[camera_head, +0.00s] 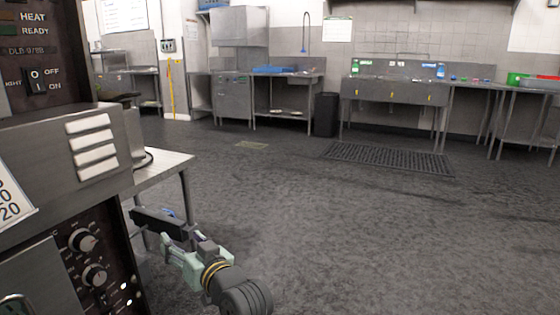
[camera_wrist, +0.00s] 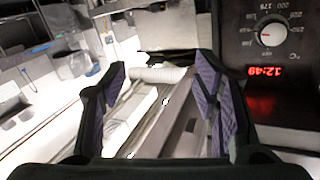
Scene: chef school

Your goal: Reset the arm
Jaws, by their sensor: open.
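My arm (camera_head: 205,260) reaches in from the bottom of the head view, low and beside the dark appliance on the left. My gripper shows in the wrist view (camera_wrist: 160,95) with its two dark, purple-padded fingers spread wide apart. Nothing is held between the fingers. Beyond them I see a pale, blurred surface and a light rounded shape that I cannot identify. In the head view the gripper end is small and dark, near the legs of a steel table (camera_head: 165,168).
The appliance (camera_head: 95,150) with knobs and switches stands close on the left; its control panel with a red display (camera_wrist: 265,72) is right of my gripper in the wrist view. Grey floor (camera_head: 330,225) is open to the right. Sinks (camera_head: 395,92) and a black bin (camera_head: 326,115) line the back.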

